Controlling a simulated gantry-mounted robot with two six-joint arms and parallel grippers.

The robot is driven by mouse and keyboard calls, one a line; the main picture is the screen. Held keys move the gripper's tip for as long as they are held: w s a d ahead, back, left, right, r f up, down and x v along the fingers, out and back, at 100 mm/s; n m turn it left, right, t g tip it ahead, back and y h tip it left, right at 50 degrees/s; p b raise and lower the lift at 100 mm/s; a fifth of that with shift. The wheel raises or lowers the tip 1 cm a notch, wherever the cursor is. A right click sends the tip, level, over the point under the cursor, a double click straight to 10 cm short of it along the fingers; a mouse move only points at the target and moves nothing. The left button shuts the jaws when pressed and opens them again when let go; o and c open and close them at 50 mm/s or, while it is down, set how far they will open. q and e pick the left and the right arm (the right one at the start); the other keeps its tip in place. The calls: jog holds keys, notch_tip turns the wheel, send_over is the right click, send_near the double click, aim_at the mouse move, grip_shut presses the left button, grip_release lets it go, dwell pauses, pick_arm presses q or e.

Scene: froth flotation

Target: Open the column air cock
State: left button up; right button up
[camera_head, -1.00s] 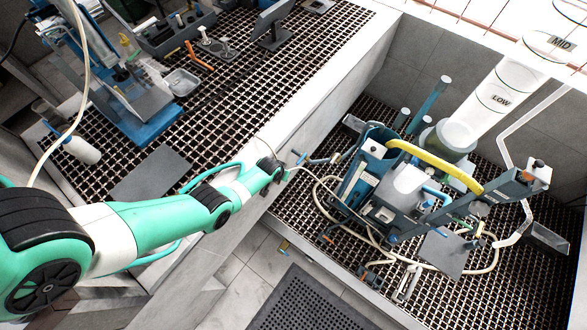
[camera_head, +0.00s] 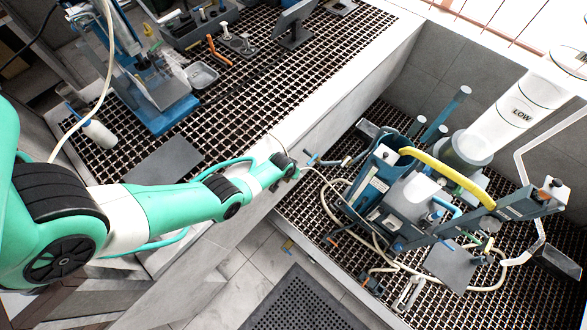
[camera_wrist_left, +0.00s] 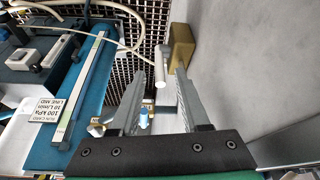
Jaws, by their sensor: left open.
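In the left wrist view my left gripper (camera_wrist_left: 160,80) is open, its two grey fingers apart with a gap between them. A small fitting with a light blue part (camera_wrist_left: 143,119), which may be the air cock, shows between the fingers near their base, close to the left finger. A pale rod with a rounded end (camera_wrist_left: 160,62) stands near the fingertips; I cannot tell whether it belongs to the fitting. In the head view my left gripper (camera_head: 300,168) is beside the blue column rig (camera_head: 372,180), near a small blue-ended part (camera_head: 311,159). My right gripper is not in view.
The clear column (camera_head: 520,112), marked LOW, rises behind the rig. A cream hose (camera_head: 328,200) loops around the rig's left side. A run card (camera_wrist_left: 58,110) reads 100 kPa, 10 L/min, LINE MID. A brown block (camera_wrist_left: 182,47) is by the pale wall.

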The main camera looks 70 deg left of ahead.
pick_arm(q)
jog(key=p+v, duration=0.9)
jog(key=v, duration=0.2)
jog(key=shift+r, duration=0.3)
jog(key=shift+d, duration=0.1)
